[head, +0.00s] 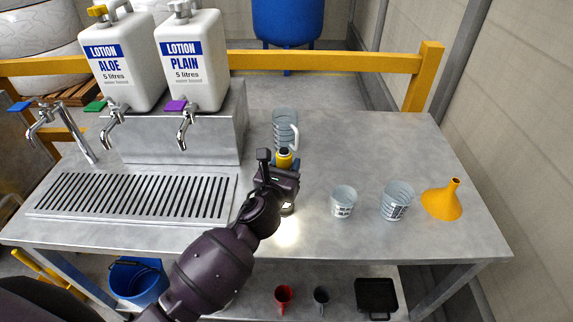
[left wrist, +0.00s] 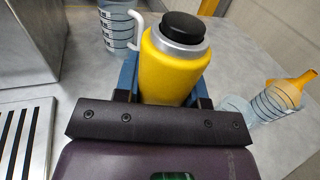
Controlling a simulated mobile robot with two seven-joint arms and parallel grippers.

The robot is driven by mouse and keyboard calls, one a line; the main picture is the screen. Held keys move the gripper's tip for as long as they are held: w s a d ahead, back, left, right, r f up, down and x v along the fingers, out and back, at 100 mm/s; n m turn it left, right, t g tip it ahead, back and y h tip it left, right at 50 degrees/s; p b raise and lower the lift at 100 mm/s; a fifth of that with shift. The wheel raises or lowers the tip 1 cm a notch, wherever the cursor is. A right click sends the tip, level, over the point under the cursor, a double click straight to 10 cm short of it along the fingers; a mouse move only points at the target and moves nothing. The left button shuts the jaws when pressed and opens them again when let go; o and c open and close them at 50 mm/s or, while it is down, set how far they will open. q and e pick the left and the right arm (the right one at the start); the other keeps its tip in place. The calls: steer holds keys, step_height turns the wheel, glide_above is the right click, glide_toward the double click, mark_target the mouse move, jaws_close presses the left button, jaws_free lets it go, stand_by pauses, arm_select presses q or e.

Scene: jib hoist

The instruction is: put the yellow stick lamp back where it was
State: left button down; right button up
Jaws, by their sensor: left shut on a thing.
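The yellow stick lamp (left wrist: 172,68) has a silver collar and a black cap. It is between the fingers of my left gripper (left wrist: 165,90), which is shut on it. A bright patch of light lies on the table just below the gripper. Whether the lamp's lower end touches the table is hidden by the gripper. My right gripper is not in view.
A clear measuring jug (head: 285,130) stands just behind the gripper. Two clear cups (head: 343,202) (head: 396,201) and an orange funnel (head: 442,201) stand to the right. A drip grate (head: 135,196), taps and two lotion containers (head: 193,62) are at left. The front right table is clear.

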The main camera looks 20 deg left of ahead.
arm_select(q)
steer(key=shift+f, duration=0.1)
steer(key=c, duration=1)
jaws_free()
steer(key=o, duration=0.3)
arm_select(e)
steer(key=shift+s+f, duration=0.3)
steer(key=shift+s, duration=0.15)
